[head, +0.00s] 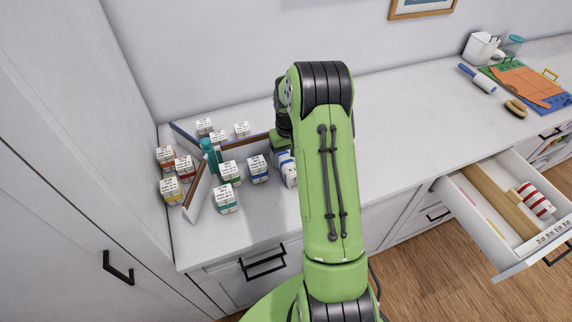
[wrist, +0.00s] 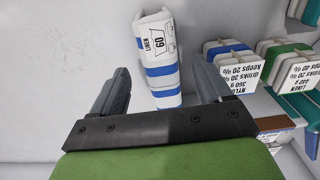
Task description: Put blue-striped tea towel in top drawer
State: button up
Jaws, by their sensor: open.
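The blue-striped tea towel (wrist: 158,52) is a white roll with blue bands and a "LINEN" label. In the wrist view it lies between and just ahead of the two fingers of my gripper (wrist: 161,70), which is open. Whether they touch it cannot be told. In the head view the towel (head: 287,169) shows at the left edge of my green arm, on the countertop, partly hidden. The open drawer (head: 478,215) at the right, under the counter, holds a red-striped roll (head: 536,200) and a wooden divider (head: 497,198).
The middle-right counter is clear.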

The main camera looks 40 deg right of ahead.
aim_at(288, 163)
notch_tip(288, 163, down, 4)
jog(key=shift+f, duration=0.25)
jog(key=shift+s+a, duration=0.1)
jog(key=c, duration=1.2)
jog(key=shift+o, duration=0.2)
notch_tip(288, 163, up, 18)
jog(key=p, duration=0.1)
